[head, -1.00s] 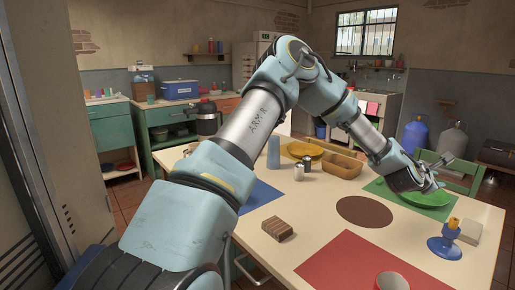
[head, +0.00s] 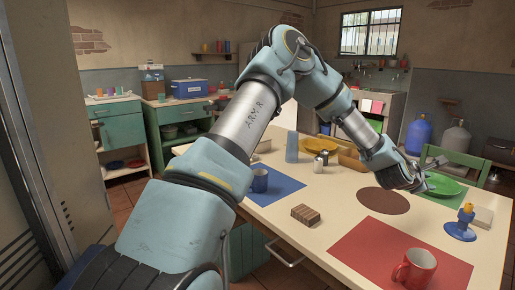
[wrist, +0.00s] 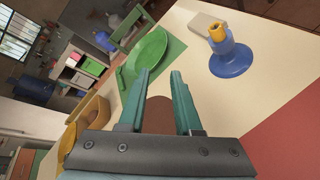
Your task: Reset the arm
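My arm reaches from the lower left over the table in the head view. My gripper (head: 424,178) hangs above the table near the green plate (head: 441,185) and the brown round mat (head: 383,200). In the wrist view my gripper (wrist: 158,98) shows two teal fingers spread apart with nothing between them. The green plate (wrist: 148,48) lies ahead of the fingers, slightly left. A blue candle holder (wrist: 231,60) with a yellow candle stands to the right of the fingers.
A red mug (head: 414,270) stands on a red mat (head: 370,258) at the front. A brown block (head: 305,215) lies mid-table. A blue mug (head: 260,180) stands on a blue mat (head: 285,186).

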